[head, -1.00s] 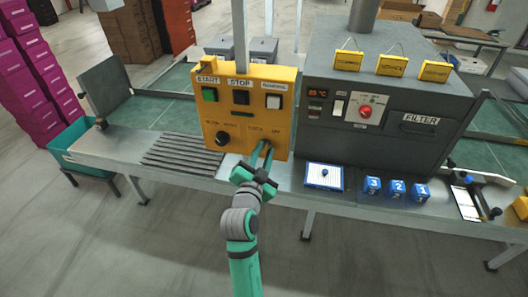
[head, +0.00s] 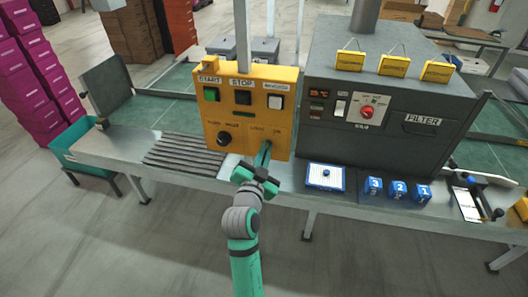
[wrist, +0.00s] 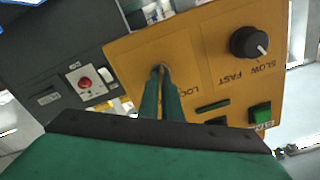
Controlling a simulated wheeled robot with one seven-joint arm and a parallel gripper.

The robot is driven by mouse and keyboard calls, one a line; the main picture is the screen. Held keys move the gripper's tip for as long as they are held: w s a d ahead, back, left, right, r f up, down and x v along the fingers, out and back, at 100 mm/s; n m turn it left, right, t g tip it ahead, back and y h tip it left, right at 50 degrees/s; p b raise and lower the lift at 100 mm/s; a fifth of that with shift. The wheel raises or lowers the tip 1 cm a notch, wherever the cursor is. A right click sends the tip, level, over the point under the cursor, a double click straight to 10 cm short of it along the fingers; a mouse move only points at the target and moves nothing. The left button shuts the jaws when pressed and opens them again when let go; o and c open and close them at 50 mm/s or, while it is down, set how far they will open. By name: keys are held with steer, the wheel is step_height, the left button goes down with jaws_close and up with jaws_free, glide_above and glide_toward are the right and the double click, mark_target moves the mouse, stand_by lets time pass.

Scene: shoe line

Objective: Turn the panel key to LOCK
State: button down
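The yellow control panel (head: 247,118) stands on the line's bench. Its key switch sits at the lower right, under small LOCK and ON lettering. My gripper (head: 265,150) is at this switch, its two green fingers close together. In the wrist view the fingertips (wrist: 162,72) meet at the panel key (wrist: 161,67), of which only a small dark bit shows between them. The gripper looks shut on the key. The fingers hide most of the key, so I cannot tell its angle.
A black SLOW/FAST knob (head: 224,138) is left of the key. Green START (head: 211,94), black STOP (head: 243,97) and white (head: 275,101) buttons are above. A grey machine (head: 385,125) with a red dial stands close on the right. A white pad (head: 325,177) lies in front.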

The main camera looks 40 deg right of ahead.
steer(key=n, duration=1.2)
steer(key=shift+w+a+n, duration=0.2)
steer(key=shift+n, duration=0.1)
stand_by(0.3)
steer(key=c, duration=2)
jaws_free()
steer(key=v, duration=1.1)
